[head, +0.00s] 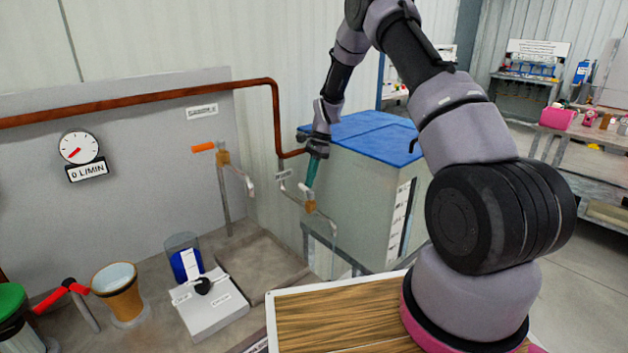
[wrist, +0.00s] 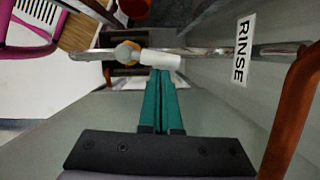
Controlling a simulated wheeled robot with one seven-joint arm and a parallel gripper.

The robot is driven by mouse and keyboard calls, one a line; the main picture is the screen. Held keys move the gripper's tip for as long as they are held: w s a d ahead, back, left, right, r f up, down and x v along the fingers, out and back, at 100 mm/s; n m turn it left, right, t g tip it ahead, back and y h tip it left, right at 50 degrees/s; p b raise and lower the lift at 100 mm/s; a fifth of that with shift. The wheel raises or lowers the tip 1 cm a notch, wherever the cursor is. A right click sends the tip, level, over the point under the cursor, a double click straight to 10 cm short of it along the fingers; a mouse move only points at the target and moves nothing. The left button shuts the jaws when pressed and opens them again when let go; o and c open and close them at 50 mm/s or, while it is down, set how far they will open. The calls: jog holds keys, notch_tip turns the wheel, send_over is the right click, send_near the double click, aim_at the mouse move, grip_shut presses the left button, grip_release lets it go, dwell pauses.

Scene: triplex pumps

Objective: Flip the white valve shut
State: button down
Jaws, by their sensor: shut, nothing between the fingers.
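The white valve has a brass body (head: 309,206) on a thin metal pipe, with a short white handle (head: 302,188). In the wrist view the brass body (wrist: 127,53) is left of the fingertips, and the white handle (wrist: 160,60) lies roughly along the pipe, just beyond them. My gripper (head: 310,186) reaches down to the valve from above. Its teal fingers are shut together with nothing between them, and they also show in the wrist view (wrist: 161,72). The tips are at or very near the handle; I cannot tell if they touch it.
An orange-handled valve (head: 203,148) stands left of the white one. A RINSE label (wrist: 243,48) is on the wall by the pipe. A copper pipe (head: 276,110) runs along the wall. A blue-topped tank (head: 365,130) stands close on the right. A sink basin (head: 250,262) lies below left.

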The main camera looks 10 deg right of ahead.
jog(key=shift+a, duration=0.45)
dwell(0.3)
jog(key=v, duration=1)
jog(key=shift+r, duration=0.4)
jog(key=shift+w+d, duration=0.1)
